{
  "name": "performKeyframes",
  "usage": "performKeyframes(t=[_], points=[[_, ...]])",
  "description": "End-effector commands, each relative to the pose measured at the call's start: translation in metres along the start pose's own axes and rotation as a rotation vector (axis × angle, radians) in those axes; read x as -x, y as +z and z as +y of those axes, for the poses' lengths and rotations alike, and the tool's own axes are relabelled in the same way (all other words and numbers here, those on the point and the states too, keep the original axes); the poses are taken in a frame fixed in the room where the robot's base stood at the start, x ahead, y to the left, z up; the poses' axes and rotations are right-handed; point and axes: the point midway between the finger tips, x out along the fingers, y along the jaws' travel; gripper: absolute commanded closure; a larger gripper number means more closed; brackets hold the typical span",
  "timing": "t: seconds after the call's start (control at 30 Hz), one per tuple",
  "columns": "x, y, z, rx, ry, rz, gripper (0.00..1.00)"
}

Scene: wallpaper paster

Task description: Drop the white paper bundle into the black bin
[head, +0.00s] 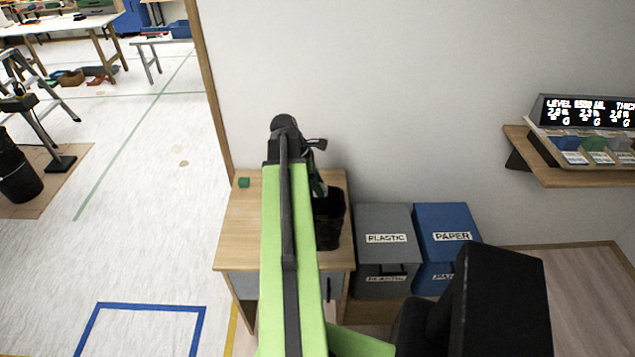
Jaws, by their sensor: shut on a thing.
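The black bin (329,222) stands on the wooden desk, just right of my green arm, which covers its left side. My gripper (319,186) is at the far end of the arm, over or near the back of the bin, and mostly hidden by the arm. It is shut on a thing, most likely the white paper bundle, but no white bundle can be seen. I cannot tell how high the gripper is above the bin's rim.
The desk (240,226) stands against the wall, with a small green cube (243,182) at its back left. A grey plastic box (386,225) and a blue paper box (446,221) stand right of it. A wall shelf (580,176) is at right.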

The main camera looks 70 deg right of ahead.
Motion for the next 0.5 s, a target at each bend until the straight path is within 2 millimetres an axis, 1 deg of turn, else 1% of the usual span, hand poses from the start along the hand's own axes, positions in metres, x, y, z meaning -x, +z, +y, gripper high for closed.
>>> performKeyframes(t=[0.03,0.13,0.23,0.47,0.5], points=[[-0.015,-0.006,0.000,0.000,0.000,0.000,1.00],[-0.024,-0.011,0.000,0.001,0.000,0.000,1.00],[-0.027,-0.012,0.000,0.001,0.000,0.000,1.00],[-0.025,-0.011,0.000,0.001,0.001,0.000,1.00],[-0.025,-0.011,0.000,0.001,0.001,0.000,0.58]])
